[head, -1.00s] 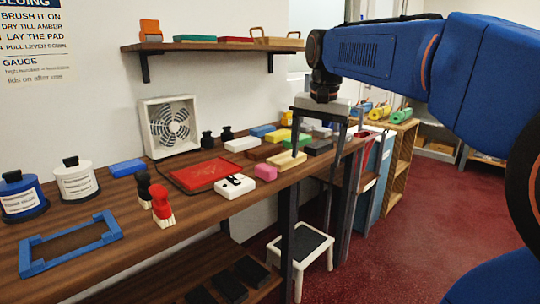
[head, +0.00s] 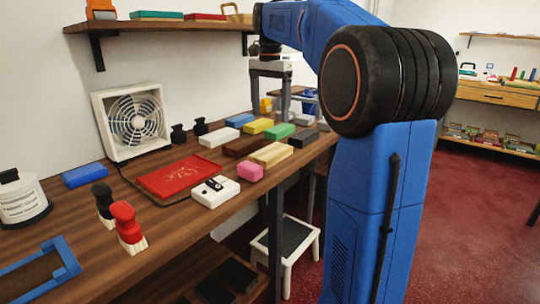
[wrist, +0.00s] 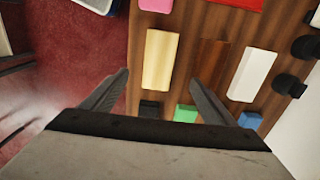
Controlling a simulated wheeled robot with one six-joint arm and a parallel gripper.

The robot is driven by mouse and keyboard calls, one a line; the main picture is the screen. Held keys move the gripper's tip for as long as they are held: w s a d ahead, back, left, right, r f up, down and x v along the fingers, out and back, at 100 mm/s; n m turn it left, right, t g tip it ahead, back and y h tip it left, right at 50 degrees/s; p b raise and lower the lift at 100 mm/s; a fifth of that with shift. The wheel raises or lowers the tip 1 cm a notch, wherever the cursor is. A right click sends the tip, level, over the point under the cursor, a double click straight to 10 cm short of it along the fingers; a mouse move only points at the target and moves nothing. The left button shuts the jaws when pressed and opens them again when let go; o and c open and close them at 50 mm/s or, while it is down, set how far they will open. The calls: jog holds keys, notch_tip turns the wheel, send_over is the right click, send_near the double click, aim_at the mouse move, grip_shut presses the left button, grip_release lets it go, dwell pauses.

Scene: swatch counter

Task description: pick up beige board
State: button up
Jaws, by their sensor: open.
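The beige board (head: 271,154) lies flat on the wooden counter among other coloured blocks, behind the pink block. In the wrist view the beige board (wrist: 160,60) lies ahead of my gripper (wrist: 160,85), between the lines of its two spread fingers. My gripper is open and empty, above the counter and apart from the board.
White (head: 219,137), brown (head: 243,146), pink (head: 250,172), green (head: 280,131) and black (head: 303,138) blocks surround the board. A red tray (head: 176,178) and a fan (head: 134,120) stand to the left. A shelf (head: 165,25) hangs above. A step stool (head: 285,241) stands below the counter.

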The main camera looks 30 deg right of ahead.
send_over(271, 150)
jog(key=f, duration=0.7)
jog(key=shift+s+a+f, duration=0.2)
jog(key=shift+a+f, duration=0.05)
jog(key=shift+a, duration=0.05)
jog(key=shift+d+f, duration=0.15)
jog(key=shift+f, duration=1.2)
jog(key=shift+d+f, duration=0.15)
jog(key=shift+f, duration=1.2)
jog(key=shift+c, duration=0.3)
jog(key=c, duration=1.2)
jog(key=shift+r, duration=0.15)
notch_tip(271, 150, up, 10)
jog(key=shift+f, duration=0.15)
